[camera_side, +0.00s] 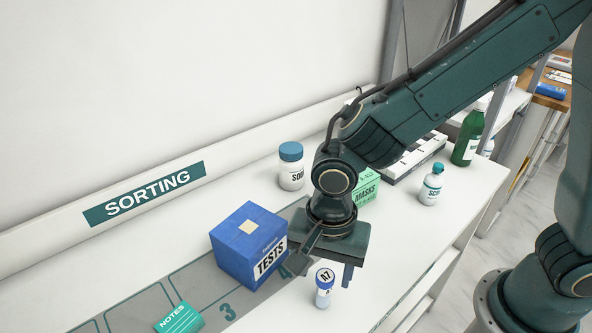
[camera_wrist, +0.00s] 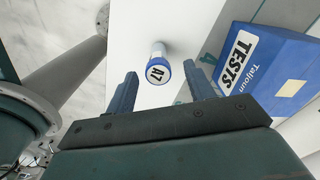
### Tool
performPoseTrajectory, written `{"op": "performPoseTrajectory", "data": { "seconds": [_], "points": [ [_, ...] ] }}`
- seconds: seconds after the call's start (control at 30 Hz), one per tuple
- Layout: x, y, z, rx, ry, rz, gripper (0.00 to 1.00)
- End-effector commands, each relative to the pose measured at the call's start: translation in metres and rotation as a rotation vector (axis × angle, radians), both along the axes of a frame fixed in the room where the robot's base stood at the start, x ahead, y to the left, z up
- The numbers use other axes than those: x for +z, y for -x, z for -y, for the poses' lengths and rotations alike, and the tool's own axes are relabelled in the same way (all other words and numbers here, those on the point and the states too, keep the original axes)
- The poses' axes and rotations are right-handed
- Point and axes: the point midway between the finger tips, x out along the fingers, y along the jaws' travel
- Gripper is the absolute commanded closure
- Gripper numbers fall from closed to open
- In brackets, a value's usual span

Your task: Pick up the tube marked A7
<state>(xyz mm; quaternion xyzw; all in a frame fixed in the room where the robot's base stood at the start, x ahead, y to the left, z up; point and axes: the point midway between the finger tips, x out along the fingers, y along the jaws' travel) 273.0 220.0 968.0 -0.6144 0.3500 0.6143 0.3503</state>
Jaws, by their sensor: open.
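The tube marked A7 (camera_side: 324,288) stands upright on the white bench, with a blue-rimmed cap that carries the A7 label. It also shows in the wrist view (camera_wrist: 158,70), ahead of the fingertips and roughly between their lines. My gripper (camera_side: 324,272) is open and empty, pointing down, just above and behind the tube in the side view. In the wrist view my gripper (camera_wrist: 163,82) shows both fingers apart, with the tube's cap in the gap's direction. I cannot tell the exact height between fingertips and cap.
A blue TESTS box (camera_side: 249,245) stands close to the left of my gripper; it also shows in the wrist view (camera_wrist: 270,70). Behind are a white jar (camera_side: 291,172), a green MASKS box (camera_side: 367,186) and a small bottle (camera_side: 431,187). A NOTES pad (camera_side: 179,318) lies front left.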

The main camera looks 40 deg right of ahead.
Motion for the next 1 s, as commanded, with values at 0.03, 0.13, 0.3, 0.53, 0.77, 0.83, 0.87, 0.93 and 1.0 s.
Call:
{"op": "performPoseTrajectory", "data": {
  "seconds": [0.03,0.13,0.3,0.53,0.77,0.83,0.87,0.93,1.0],
  "points": [
    [-0.004,0.001,0.0,0.0,0.002,-0.003,0.47],
    [-0.012,0.001,0.001,0.0,0.002,-0.003,0.47],
    [-0.032,0.002,0.001,0.0,0.003,-0.004,0.47],
    [-0.048,0.002,0.001,0.001,0.002,-0.001,0.47],
    [-0.049,0.002,0.001,0.001,0.001,0.0,0.47],
    [-0.049,0.002,0.001,0.001,0.001,0.0,0.47],
    [-0.049,0.002,0.001,0.001,0.001,0.0,0.47],
    [-0.049,0.002,0.001,0.001,0.001,0.0,0.47],
    [-0.049,0.002,0.001,0.001,0.001,0.0,0.47]
  ]
}}
